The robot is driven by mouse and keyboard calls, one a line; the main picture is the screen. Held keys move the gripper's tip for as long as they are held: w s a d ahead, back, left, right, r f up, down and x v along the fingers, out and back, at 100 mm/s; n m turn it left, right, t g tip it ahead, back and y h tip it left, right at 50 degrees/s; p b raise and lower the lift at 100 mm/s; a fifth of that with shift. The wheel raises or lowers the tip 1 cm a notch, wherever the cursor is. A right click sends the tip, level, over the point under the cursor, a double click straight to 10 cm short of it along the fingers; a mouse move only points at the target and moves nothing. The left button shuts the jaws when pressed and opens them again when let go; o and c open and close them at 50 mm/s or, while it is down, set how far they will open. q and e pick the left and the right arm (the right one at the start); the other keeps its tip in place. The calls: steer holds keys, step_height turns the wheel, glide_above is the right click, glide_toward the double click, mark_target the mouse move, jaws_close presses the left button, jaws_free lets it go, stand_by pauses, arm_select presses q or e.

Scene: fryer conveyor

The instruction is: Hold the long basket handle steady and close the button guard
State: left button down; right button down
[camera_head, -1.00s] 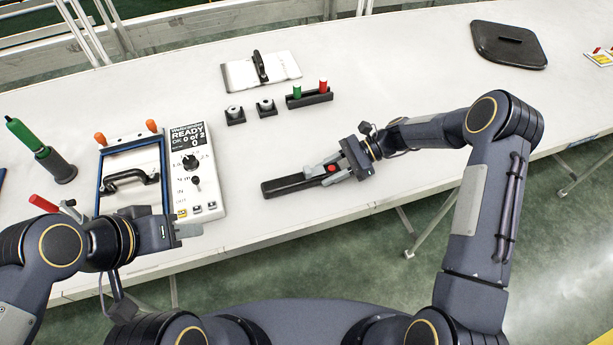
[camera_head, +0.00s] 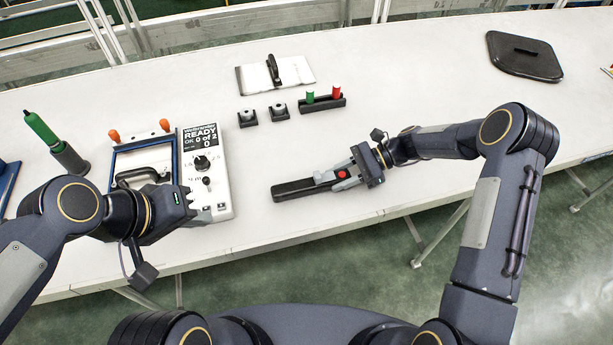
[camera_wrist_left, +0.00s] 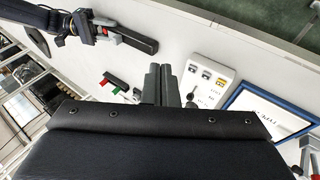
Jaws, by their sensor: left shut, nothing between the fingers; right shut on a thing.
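A long black bar (camera_head: 300,188) lies on the white table at centre, with a grey piece and a red button (camera_head: 341,174) at its right end. I take it as the long handle; a raised button guard cannot be made out. My right gripper (camera_head: 346,178) is shut on the bar's right end, around the button. The bar also shows in the left wrist view (camera_wrist_left: 140,43). My left gripper (camera_wrist_left: 161,85) is shut and empty. In the head view it hovers by the front of the white control panel (camera_head: 207,165), its fingertips mostly hidden.
Left of the panel is a blue-framed unit (camera_head: 117,165) with orange knobs. A green-handled tool (camera_head: 42,128) stands further left. Behind are a button block (camera_head: 322,104), a white plate (camera_head: 250,80) and a black lid (camera_head: 525,55). The table between panel and bar is clear.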

arm_select(q)
steer(key=w+d+f+n+g+h, duration=0.1)
steer(key=w+f+n, duration=0.3)
steer(key=w+n, duration=0.4)
steer(key=w+d+f+n+g+h, duration=0.1)
steer(key=w+d+f+n, duration=0.3)
steer(key=w+n, duration=0.5)
steer(key=shift+d+f+h, duration=0.25)
steer(key=shift+d+h, duration=0.1)
steer(key=shift+h, duration=0.55)
glide_toward(314, 180)
steer(key=f, duration=0.4)
steer(key=shift+d+f, duration=0.1)
steer(key=shift+d, duration=0.1)
steer(key=shift+w+d, duration=0.2)
steer(key=shift+d, duration=0.4)
steer(key=shift+w+d, duration=0.25)
steer(key=shift+d, duration=0.35)
steer(key=shift+w+d, duration=0.2)
steer(key=shift+d, duration=0.4)
